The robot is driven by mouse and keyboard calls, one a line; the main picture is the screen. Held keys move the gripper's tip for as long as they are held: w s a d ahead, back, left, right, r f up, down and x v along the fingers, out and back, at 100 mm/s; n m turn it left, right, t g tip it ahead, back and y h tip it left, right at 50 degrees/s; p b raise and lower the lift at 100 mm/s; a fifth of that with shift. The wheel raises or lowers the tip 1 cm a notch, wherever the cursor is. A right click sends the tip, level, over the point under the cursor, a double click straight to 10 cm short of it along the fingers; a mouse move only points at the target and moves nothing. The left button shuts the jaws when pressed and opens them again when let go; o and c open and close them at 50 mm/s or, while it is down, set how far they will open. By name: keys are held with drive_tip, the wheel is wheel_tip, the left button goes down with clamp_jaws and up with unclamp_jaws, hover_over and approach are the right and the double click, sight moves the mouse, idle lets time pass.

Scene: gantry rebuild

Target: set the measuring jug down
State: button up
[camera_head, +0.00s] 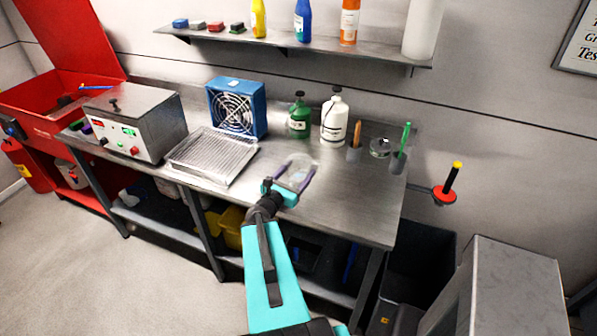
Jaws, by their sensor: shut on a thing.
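The measuring jug (297,174) is a clear, see-through vessel near the front of the steel bench (345,205), right of its middle. My gripper (297,176) reaches in from the front edge with its dark fingers around the jug's sides, and it is shut on the jug. The jug looks upright or nearly so. I cannot tell whether its base touches the bench top or is a little above it. The jug's lower front is partly hidden by my gripper.
A ribbed metal tray (212,155) lies left of the jug. Behind stand a blue fan box (237,107), a green bottle (299,119) and a white bottle (334,118). Pen holders (398,162) and a small glass dish (380,148) stand back right. The bench's front right is clear.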

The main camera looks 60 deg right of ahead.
drive_tip(key=shift+w, duration=0.1)
drive_tip(key=w+a+n+t+b, duration=0.4)
drive_tip(key=w+a+t+b, duration=0.25)
drive_tip(key=w+a, duration=2.05)
drive_tip(key=w+a+n+t+y+b, duration=0.1)
drive_tip(key=w+a+t, duration=0.1)
drive_tip(key=a, duration=0.9)
drive_tip(key=w+a+n+t+y+b, duration=0.1)
drive_tip(key=w+a+n+t, duration=0.1)
drive_tip(key=a, duration=1)
drive_tip(key=w+a+n+t+y+b, duration=0.1)
drive_tip(key=w+a+t+b, duration=0.1)
drive_tip(key=a, duration=0.9)
drive_tip(key=shift+w+a+n+y, duration=0.3)
drive_tip(key=shift+w+y, duration=0.1)
drive_tip(key=shift+w, duration=0.5)
drive_tip(key=shift+d+f, duration=0.1)
drive_tip(key=shift+d, duration=0.05)
